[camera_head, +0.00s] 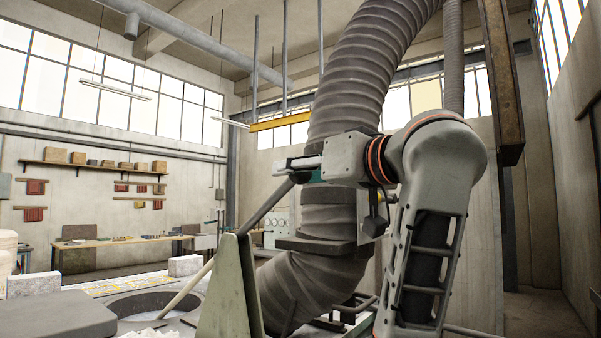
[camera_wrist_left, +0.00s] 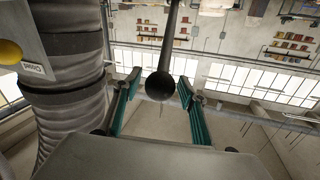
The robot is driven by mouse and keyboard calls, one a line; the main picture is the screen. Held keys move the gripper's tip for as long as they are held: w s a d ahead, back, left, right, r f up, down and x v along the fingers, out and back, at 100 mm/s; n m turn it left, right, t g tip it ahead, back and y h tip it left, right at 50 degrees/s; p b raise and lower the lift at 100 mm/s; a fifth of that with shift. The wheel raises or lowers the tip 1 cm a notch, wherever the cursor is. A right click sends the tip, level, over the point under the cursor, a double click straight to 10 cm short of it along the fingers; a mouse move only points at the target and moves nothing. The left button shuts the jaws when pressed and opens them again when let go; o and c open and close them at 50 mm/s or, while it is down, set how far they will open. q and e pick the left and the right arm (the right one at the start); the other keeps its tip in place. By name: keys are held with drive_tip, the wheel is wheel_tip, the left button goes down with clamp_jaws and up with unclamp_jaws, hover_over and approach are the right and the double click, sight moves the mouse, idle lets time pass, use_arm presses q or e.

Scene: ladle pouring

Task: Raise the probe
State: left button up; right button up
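The probe (camera_head: 258,216) is a long slanted rod. My left gripper (camera_head: 290,170) is at the probe's upper end. In the left wrist view, the teal fingers of my left gripper (camera_wrist_left: 159,82) stand apart on either side of the dark ball (camera_wrist_left: 160,86) at the probe's end. Small gaps show between ball and fingertips, so it looks open. My right gripper is not in view.
A thick ribbed duct (camera_head: 365,70) rises close behind my left arm. A pale metal plate (camera_head: 230,295) stands in front of the probe's middle. White blocks (camera_head: 185,265) lie beyond the opening. A workbench (camera_head: 120,241) runs along the far left wall.

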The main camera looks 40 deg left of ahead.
use_arm(q)
clamp_jaws()
drive_tip(key=d+f+y+b, duration=0.2)
drive_tip(key=d+f+b, duration=0.1)
drive_tip(key=f+b, duration=0.6)
drive_tip(key=shift+d+f+t, duration=0.4)
drive_tip(key=shift+f, duration=0.35)
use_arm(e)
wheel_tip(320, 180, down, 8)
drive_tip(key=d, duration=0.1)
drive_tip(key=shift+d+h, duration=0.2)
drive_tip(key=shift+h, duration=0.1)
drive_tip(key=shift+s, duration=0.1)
use_arm(q)
drive_tip(key=shift+o, duration=1.8)
unclamp_jaws()
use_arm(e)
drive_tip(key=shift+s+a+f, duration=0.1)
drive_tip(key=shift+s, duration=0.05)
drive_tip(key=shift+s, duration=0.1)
use_arm(q)
drive_tip(key=v, duration=1.2)
drive_tip(key=shift+f, duration=0.2)
